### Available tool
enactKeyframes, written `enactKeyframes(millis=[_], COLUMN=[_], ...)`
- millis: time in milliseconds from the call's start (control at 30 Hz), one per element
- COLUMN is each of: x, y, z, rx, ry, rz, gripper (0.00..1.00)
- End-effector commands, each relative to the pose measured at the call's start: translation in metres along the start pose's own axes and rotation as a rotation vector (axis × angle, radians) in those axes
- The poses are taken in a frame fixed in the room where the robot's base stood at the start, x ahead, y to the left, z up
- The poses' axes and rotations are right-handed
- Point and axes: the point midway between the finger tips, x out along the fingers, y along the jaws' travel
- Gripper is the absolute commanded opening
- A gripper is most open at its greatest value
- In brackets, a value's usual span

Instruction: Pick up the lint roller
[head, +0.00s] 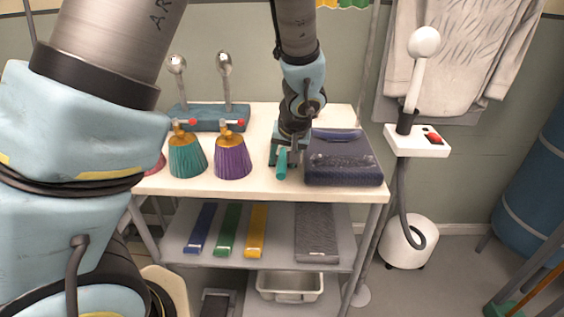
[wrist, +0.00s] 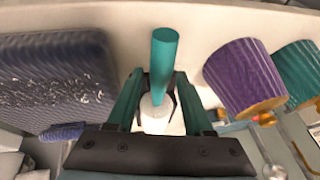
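The lint roller has a teal handle and a white roller part. In the head view its handle (head: 282,165) shows near the table's front edge, between the purple bottle and a dark fuzzy case. In the wrist view the lint roller (wrist: 163,55) is in the middle, with its white part low between my fingers. My gripper (wrist: 158,92) points down around the white part, with a finger on each side. The fingers look apart, with small gaps beside the roller. In the head view my gripper (head: 289,142) partly hides the roller's far end.
The dark case (head: 345,168) with pale lint stands close right of my gripper. Purple (head: 232,162) and teal (head: 187,160) ribbed bottles stand left. A blue stand (head: 207,118) with two metal knobs is behind them. A steamer (head: 417,140) stands right of the table.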

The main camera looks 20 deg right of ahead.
Motion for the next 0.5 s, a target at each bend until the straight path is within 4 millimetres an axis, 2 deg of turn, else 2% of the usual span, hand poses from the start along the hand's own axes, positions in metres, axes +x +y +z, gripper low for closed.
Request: enactKeyframes(millis=[67, 433, 500], x=[-0.0001, -0.0002, -0.0003], y=[0.0000, -0.0001, -0.0001], z=[0.0000, 0.0000, 0.0000], rx=[0.000, 0.000, 0.000], ry=[0.000, 0.000, 0.000], rz=[0.000, 0.000, 0.000], gripper=[0.41, 0.00, 0.00])
